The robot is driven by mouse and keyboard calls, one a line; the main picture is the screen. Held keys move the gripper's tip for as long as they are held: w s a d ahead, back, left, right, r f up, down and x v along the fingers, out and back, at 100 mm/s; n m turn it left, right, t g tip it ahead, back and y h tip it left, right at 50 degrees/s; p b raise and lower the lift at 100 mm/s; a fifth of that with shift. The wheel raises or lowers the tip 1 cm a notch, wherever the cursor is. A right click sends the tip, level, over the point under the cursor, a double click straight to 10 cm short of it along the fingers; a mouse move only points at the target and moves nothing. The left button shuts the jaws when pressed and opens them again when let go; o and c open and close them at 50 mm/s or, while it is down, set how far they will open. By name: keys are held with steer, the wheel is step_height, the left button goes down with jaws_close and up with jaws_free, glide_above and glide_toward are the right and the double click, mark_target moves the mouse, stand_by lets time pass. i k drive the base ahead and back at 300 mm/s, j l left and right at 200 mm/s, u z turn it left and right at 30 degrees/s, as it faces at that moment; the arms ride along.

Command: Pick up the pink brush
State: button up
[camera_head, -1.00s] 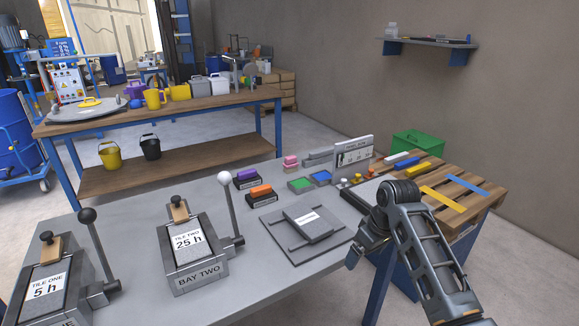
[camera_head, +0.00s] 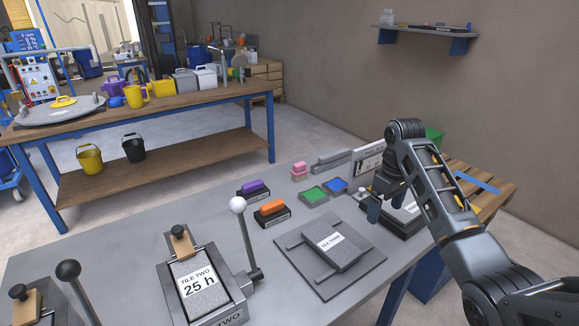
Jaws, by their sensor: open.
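A small pink block-like object (camera_head: 299,168), which looks like the pink brush, stands near the far edge of the grey table (camera_head: 120,262), behind the green pad. It is too small to make out bristles. My gripper (camera_head: 375,208) is open, to the right of the pink object and nearer the camera, above the table's right part. It is apart from the pink object. Its fingers are small and partly hidden by the wrist.
Green (camera_head: 314,195) and blue (camera_head: 335,185) pads, purple (camera_head: 225,188) and orange (camera_head: 271,208) brushes or blocks, and the tile-three plate (camera_head: 338,245) surround the area. A white-knobbed lever (camera_head: 237,205) stands upright at left. A sign board (camera_head: 367,162) stands behind my gripper.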

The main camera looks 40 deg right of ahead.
mark_target(299, 172)
steer(key=i, duration=1.2)
